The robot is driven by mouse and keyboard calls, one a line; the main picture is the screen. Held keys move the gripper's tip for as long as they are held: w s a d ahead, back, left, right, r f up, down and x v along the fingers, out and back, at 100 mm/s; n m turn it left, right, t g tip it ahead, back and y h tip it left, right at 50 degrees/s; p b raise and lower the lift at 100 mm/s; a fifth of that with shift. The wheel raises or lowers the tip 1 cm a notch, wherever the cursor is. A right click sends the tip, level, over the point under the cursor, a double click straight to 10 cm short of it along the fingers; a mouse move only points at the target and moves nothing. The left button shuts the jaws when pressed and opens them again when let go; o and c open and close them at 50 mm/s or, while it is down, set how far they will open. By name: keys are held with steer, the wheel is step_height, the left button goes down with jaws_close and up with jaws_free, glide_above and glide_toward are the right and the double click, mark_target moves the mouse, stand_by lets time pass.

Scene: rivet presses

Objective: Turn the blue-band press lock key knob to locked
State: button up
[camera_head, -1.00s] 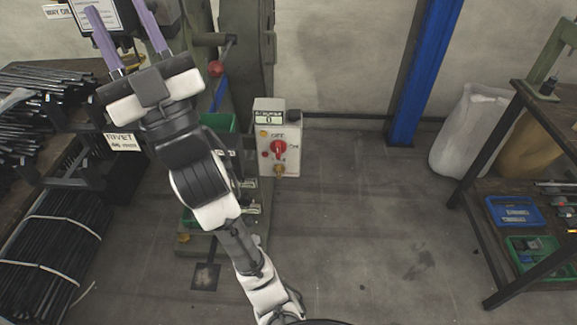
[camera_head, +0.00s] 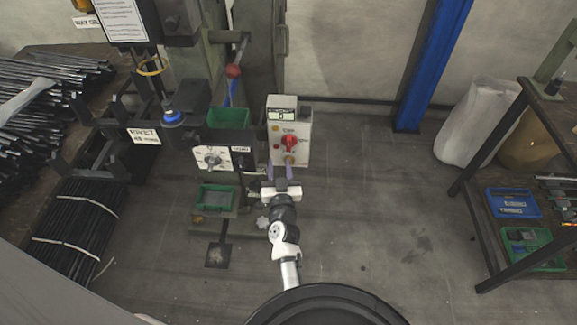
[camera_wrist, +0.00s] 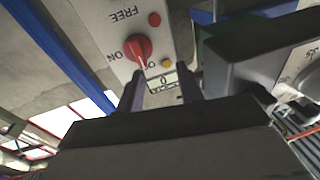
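The pale control box (camera_head: 305,127) stands on the press at centre. It carries a red rotary switch (camera_head: 290,141) and, below it, a small brass-coloured knob (camera_head: 289,160), which looks like the lock key knob; its setting is too small to read. My gripper (camera_head: 280,169) is open and empty, its purple fingers apart just below the box's lower front; contact cannot be told. In the wrist view the box appears upside down, with the red switch (camera_wrist: 138,48), FREE and ON lettering and a display (camera_wrist: 163,80) near my fingers (camera_wrist: 160,92). The brass knob is not visible there.
A white dial plate (camera_head: 226,158) on a dark housing is left of the box. Green bins (camera_head: 228,118) and a red-ball lever (camera_head: 233,71) are on the press. Rod racks (camera_head: 75,220) stand left, a shelf (camera_head: 485,230) right. The floor right of the box is clear.

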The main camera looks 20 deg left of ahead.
steer(key=s+d+f+m+h, duration=0.1)
steer(key=s+d+f+h, duration=0.3)
steer(key=f, duration=0.5)
steer(key=w+a+y+b, duration=0.1)
steer(key=w+a+b, duration=0.2)
steer(key=w, duration=0.9)
steer(key=shift+w+a+f, duration=0.25)
steer(key=shift+a+f, duration=0.1)
steer(key=shift+a, duration=0.25)
steer(key=shift+c, duration=0.5)
jaws_close()
